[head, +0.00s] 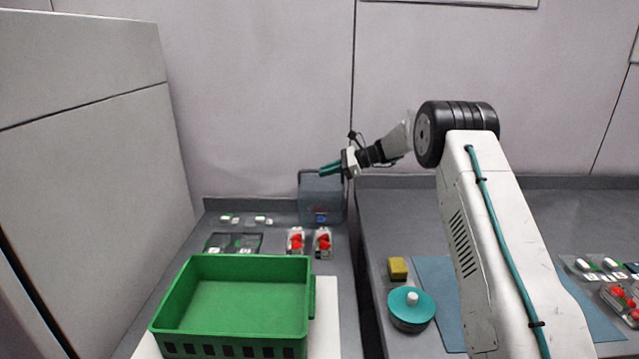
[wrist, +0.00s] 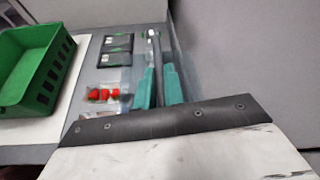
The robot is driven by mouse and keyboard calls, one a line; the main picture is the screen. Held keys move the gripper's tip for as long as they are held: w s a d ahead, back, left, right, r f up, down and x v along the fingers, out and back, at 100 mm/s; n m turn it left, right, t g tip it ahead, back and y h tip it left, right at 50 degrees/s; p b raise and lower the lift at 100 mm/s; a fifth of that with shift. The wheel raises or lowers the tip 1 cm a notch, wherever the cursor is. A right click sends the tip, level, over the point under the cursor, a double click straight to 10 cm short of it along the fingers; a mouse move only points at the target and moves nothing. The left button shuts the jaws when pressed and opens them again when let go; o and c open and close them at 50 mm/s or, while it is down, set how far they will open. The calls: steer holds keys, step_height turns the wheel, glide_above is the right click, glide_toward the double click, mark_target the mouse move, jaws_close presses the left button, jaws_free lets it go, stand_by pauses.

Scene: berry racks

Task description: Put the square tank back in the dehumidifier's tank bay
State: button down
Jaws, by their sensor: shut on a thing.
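A square blue-grey box (head: 322,200) with a small blue mark low on its front stands at the back of the left counter, near the wall. My gripper (head: 329,168) is at the top of this box, its teal fingers pointing left. In the wrist view my gripper (wrist: 160,78) is shut on a thin, upright grey part, which I take as the square tank's wall or handle. Most of what it holds is hidden behind the fingers and the wrist. I cannot clearly tell the tank from the dehumidifier, and no open tank bay shows.
A green crate (head: 308,290) stands at the front of the left counter. Clear packs with red berries (head: 296,241) and dark trays (head: 234,243) lie behind it. A teal-lidded round pot (head: 412,304) and a yellow block (head: 398,268) stand on the right counter, beyond a gap.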

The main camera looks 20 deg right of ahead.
step_height(320, 180, down, 3)
steer(key=shift+r, duration=0.15)
steer(key=c, duration=1.5)
jaws_free()
